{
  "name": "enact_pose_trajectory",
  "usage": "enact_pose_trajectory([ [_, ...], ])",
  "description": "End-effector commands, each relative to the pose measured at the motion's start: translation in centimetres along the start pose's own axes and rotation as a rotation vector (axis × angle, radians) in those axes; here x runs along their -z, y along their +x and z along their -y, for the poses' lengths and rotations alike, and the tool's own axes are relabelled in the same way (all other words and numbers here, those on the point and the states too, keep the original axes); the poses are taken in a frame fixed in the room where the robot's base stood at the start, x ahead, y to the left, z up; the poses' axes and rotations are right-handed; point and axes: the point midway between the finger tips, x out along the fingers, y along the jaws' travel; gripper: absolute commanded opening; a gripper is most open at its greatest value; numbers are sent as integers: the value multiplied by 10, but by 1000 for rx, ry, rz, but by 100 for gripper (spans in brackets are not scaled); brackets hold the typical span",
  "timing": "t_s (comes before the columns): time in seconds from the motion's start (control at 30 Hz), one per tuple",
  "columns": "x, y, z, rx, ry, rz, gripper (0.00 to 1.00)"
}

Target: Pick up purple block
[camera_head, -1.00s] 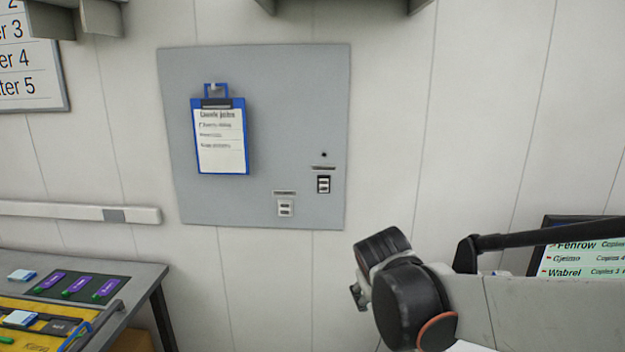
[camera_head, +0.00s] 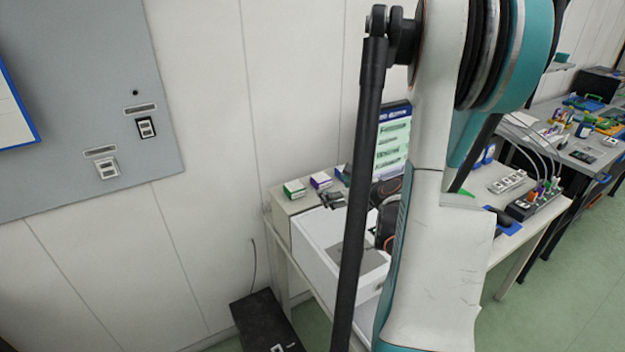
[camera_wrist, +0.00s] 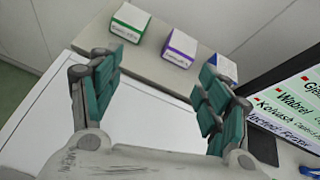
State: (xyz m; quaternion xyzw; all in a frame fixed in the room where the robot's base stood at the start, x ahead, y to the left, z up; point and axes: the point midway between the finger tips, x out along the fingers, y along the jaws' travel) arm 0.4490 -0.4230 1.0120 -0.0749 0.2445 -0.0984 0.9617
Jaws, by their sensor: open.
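The purple block (camera_wrist: 180,48), white with a purple edge, sits on a pale ledge between two similar blocks. In the head view it shows small (camera_head: 321,181) on the table's far end, close to my gripper (camera_head: 334,199). In the wrist view my gripper (camera_wrist: 160,76) has its teal-padded fingers spread wide with nothing between them. The purple block lies beyond the fingertips, roughly in line with the gap and apart from both fingers. My arm hides part of the table in the head view.
A green-edged block (camera_wrist: 129,22) is left of the purple one and a blue-edged block (camera_wrist: 222,67) right of it. A white box (camera_head: 318,240) stands in front of the ledge. The wall is behind.

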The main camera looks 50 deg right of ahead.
Motion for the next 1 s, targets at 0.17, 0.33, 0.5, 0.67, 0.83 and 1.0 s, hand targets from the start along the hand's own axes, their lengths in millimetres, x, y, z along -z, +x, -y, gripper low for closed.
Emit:
enact_pose_trajectory([
  [0.17, 10, -14, 28, 49, 204, 62, 70],
  [0.33, 11, -2, 33, 54, 244, 77, 70],
  [0.5, 9, 32, 34, 52, 241, 76, 70],
  [0.67, 7, 57, 36, 53, 240, 75, 70],
  [0.83, 5, 69, 37, 54, 239, 75, 70],
  [1.0, 5, 78, 38, 54, 239, 75, 70],
])
